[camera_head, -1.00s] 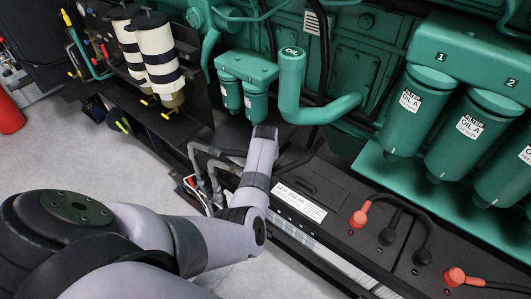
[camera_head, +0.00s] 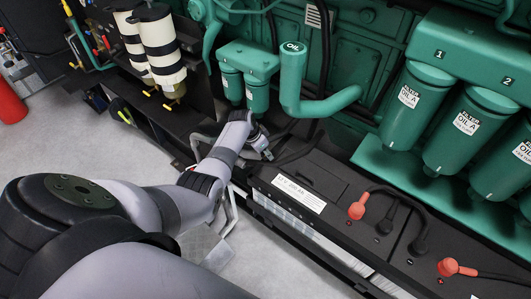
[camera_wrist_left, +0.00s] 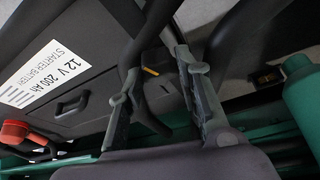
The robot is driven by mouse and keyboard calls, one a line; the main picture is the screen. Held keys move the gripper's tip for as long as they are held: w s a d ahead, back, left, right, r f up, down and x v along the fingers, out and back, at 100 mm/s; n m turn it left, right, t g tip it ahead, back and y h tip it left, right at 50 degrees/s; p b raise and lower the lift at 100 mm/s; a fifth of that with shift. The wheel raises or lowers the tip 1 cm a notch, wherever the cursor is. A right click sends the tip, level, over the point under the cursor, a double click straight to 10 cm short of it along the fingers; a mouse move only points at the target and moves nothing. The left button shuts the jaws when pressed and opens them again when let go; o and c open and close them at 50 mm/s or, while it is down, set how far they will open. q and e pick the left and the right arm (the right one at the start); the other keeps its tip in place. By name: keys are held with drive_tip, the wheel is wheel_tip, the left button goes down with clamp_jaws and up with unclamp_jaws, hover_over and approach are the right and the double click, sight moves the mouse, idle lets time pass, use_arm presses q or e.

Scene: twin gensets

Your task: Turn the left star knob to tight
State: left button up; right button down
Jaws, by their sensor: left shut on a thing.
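My left gripper (camera_head: 262,148) is low beside the near end of the battery, below the small green filters, with its fingers to the right. In the left wrist view its two fingers (camera_wrist_left: 160,100) are apart with a dark rounded part between them, which seems to be the left star knob (camera_wrist_left: 163,92). A small yellow mark sits at its upper edge. The knob's star shape and most of its outline are hidden by the fingers and shadow. In the head view I cannot make out the knob. My right gripper is not in view.
A black starter battery (camera_head: 310,190) with red terminal caps (camera_head: 357,210) lies right of the gripper. Green oil filters (camera_head: 413,105) hang at the right. A thick green pipe (camera_head: 293,80) stands above. Dark hoses pass near the fingers. Grey floor is free at the lower left.

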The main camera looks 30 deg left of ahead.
use_arm(q)
drive_tip(key=shift+a+m+g+h+b, duration=0.1)
drive_tip(key=shift+m+g+h+b, duration=0.4)
drive_tip(key=shift+m+b, duration=1.2)
drive_tip(key=shift+m, duration=0.3)
drive_tip(key=o, duration=1.1)
drive_tip(key=shift+o, duration=0.2)
drive_tip(key=v, duration=1.2)
drive_tip(key=shift+a, duration=0.1)
